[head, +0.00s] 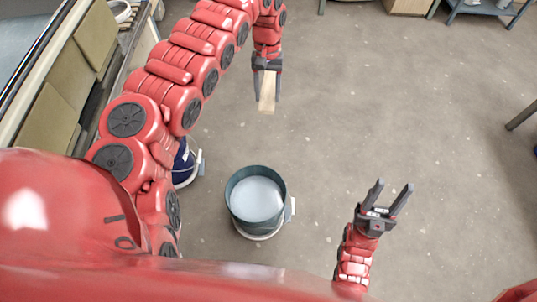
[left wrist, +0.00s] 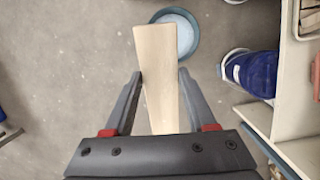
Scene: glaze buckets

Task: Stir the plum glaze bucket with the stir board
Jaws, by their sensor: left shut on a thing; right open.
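My left gripper (head: 267,98) is shut on the stir board (head: 267,92), a pale flat wooden strip, at the top of the head view. In the left wrist view the board (left wrist: 158,85) sticks out between the fingers (left wrist: 160,75). A grey-teal bucket (head: 233,207) of pale blue-grey liquid stands on the floor, well apart from the board; in the left wrist view its rim (left wrist: 196,38) is partly behind the board. A dark blue bucket (head: 184,165) is mostly hidden by my left arm. No plum colour shows. My right gripper (head: 394,187) is open and empty.
The dark blue bucket also shows in the left wrist view (left wrist: 255,73), next to a shelf unit (left wrist: 295,70). Tan panels (head: 50,122) line the left of the head view. A bluish stool or table (head: 480,8) is at top right. The middle floor is clear.

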